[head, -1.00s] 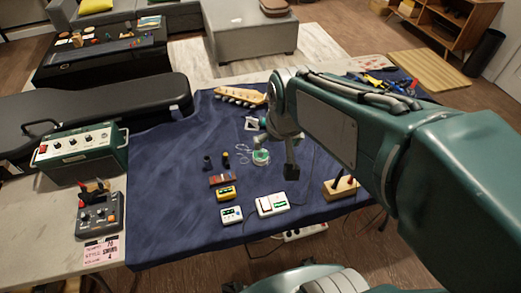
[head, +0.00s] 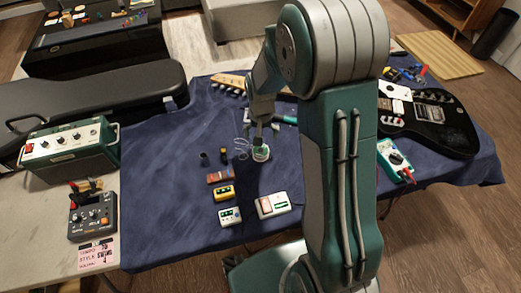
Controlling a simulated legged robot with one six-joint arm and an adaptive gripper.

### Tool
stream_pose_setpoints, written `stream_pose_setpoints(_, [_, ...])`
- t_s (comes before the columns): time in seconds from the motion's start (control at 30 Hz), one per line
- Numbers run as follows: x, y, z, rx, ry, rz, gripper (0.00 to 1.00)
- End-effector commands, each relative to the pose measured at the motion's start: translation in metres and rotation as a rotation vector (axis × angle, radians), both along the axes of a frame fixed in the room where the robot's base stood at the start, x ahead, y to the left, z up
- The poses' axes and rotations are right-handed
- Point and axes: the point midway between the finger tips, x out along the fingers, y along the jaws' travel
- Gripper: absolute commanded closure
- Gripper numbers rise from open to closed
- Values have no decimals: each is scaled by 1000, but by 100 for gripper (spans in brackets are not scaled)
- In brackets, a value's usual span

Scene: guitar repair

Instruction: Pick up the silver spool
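A small round spool (head: 261,154), pale silver with a green tint, sits on the blue cloth (head: 165,205) near the middle of the table. Loose coils of thin wire (head: 241,148) lie just left of it. My gripper (head: 263,142) points down right over the spool, with its tips at or just above the spool's top. I cannot tell whether it touches the spool or how far its fingers are apart. The gripper hides part of the spool's far side.
Two small dark pegs (head: 224,155), a brown-red block (head: 220,175), a yellow pedal (head: 224,193) and white boxes (head: 272,206) stand nearby. A black guitar (head: 440,125) and teal multimeter (head: 395,160) lie right. A green amplifier (head: 68,150) stands left. Cloth left of the pegs is clear.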

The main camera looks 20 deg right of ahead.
Motion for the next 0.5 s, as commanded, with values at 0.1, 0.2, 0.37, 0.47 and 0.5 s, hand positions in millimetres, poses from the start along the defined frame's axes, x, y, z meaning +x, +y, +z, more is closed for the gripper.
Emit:
stream_pose_setpoints(0.1, [-1,0,-21,0,4,1,0])
stream_pose_setpoints(0.2, [-1,0,-31,1,3,1,0])
stream_pose_setpoints(0.37, [-2,0,-44,1,4,1,0])
stream_pose_setpoints(0.47, [-4,2,-61,1,5,1,0])
stream_pose_setpoints(0.5, [-5,2,-67,1,5,2,0])
